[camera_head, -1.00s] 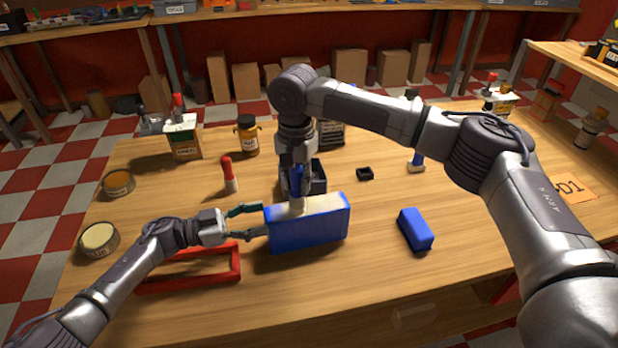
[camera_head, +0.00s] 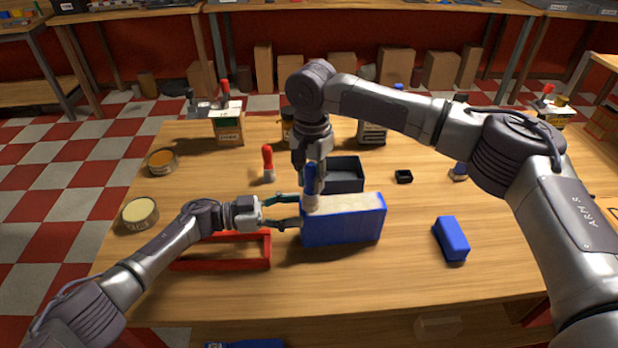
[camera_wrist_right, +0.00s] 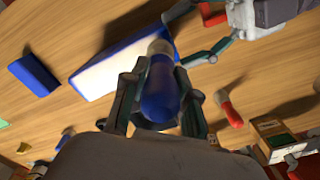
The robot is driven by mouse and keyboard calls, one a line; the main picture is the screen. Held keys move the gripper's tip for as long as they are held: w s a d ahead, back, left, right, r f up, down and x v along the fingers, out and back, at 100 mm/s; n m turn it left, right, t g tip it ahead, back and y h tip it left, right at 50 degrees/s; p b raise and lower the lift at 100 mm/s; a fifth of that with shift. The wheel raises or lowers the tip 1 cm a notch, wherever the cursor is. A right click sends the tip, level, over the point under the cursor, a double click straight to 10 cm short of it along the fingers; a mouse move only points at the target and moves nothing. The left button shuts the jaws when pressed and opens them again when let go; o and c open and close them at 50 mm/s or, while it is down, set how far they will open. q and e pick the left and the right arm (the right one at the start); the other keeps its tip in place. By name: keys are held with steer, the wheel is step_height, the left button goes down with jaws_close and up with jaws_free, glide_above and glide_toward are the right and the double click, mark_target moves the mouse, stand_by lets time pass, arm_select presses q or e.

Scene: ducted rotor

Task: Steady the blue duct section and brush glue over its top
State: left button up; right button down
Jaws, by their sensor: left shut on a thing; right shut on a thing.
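The blue duct section (camera_head: 345,226) stands on the table, its top face covered in pale cream. My left gripper (camera_head: 299,211) is shut on its left end. My right gripper (camera_head: 312,168) is shut on a brush with a blue handle (camera_head: 310,180), held upright above the left end of the top. The pale brush head appears to touch the top there. In the right wrist view, the brush handle (camera_wrist_right: 158,95) hides part of the duct section (camera_wrist_right: 110,62), and my left gripper (camera_wrist_right: 196,38) is at the far end.
A red frame (camera_head: 225,265) lies below my left arm. A blue block (camera_head: 450,239) lies to the right. A dark open bin (camera_head: 346,176) stands behind the duct section, with a red-topped bottle (camera_head: 268,164) to its left. Open tins (camera_head: 140,214) stand at the left edge.

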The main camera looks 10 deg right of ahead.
steer(key=shift+s+d, duration=0.1)
steer(key=shift+d, duration=8.05)
steer(key=shift+a, duration=8.65)
steer(key=shift+a+r, duration=0.1)
steer(key=shift+a, duration=0.1)
steer(key=shift+d+r, duration=0.1)
steer(key=shift+r, duration=3.9)
arm_select(q)
steer(key=o, duration=1.3)
steer(key=shift+o, duration=0.2)
